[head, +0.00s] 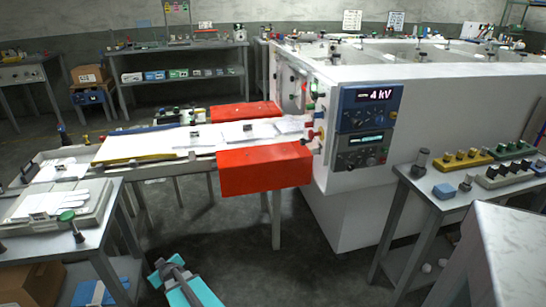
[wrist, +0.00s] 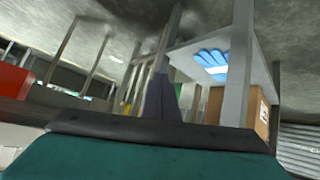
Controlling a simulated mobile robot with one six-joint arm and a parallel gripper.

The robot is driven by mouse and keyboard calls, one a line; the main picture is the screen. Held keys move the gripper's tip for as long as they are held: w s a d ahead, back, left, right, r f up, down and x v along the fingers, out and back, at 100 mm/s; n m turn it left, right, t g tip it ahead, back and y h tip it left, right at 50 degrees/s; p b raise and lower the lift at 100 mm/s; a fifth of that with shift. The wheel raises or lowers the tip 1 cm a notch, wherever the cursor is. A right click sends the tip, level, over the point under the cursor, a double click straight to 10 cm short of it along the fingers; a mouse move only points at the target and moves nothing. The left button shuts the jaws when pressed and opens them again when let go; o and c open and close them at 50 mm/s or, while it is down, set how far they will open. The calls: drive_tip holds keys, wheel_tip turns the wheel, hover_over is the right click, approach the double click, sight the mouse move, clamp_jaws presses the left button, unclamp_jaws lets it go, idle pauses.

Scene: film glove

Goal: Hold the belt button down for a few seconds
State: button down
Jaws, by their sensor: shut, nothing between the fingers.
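A grey machine with a dark control panel (head: 365,125) stands at the right of the conveyor in the head view; its display reads 4 kV. Small red and other coloured knobs (head: 314,134) sit on its edge beside the belt (head: 235,133). I cannot tell which of these is the belt button. My gripper (wrist: 162,98) shows in the wrist view as closed fingers with nothing held, touching nothing that I can see. My teal arm (head: 190,290) is low in the head view, over the floor.
Red covers (head: 265,169) flank the conveyor. A left table (head: 100,225) and a right table (head: 405,182) with coloured blocks limit the sides. Grey floor (head: 270,275) is open in the middle. The wrist view shows table legs, a blue item (wrist: 212,58) and a cardboard box (wrist: 262,122).

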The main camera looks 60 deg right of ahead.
sight(316, 151)
drive_tip(key=s+d+r+m+h+b, duration=0.1)
drive_tip(key=s+d+r+h, duration=0.2)
drive_tip(key=d+r, duration=0.45)
drive_tip(key=s+d+r+m+h, duration=0.2)
drive_tip(key=d+r+h, duration=0.25)
drive_tip(key=d, duration=0.65)
drive_tip(key=s+d+r+m+h+b, duration=0.1)
drive_tip(key=s+d+r+h, duration=0.2)
drive_tip(key=d+r, duration=0.55)
drive_tip(key=s+d+r+m+g+h, duration=0.2)
drive_tip(key=s+d+r+g, duration=0.2)
drive_tip(key=s, duration=0.4)
drive_tip(key=s+d+r+m+g+h+b, duration=0.1)
drive_tip(key=s+d+r+m+g+h, duration=0.1)
drive_tip(key=s+d, duration=0.5)
drive_tip(key=s+d+r+m+g+h, duration=0.3)
drive_tip(key=s+d+r+g, duration=0.2)
drive_tip(key=s, duration=0.4)
wheel_tip(316, 151, up, 3)
drive_tip(key=shift+s+d+f+m+g, duration=0.2)
drive_tip(key=shift+d+m+g, duration=0.15)
drive_tip(key=shift+g, duration=0.35)
drive_tip(key=shift+b, duration=0.3)
drive_tip(key=s+d+b, duration=0.2)
drive_tip(key=s+d, duration=0.3)
drive_tip(key=s, duration=0.1)
drive_tip(key=shift+s+d, duration=0.2)
drive_tip(key=shift+s, duration=0.15)
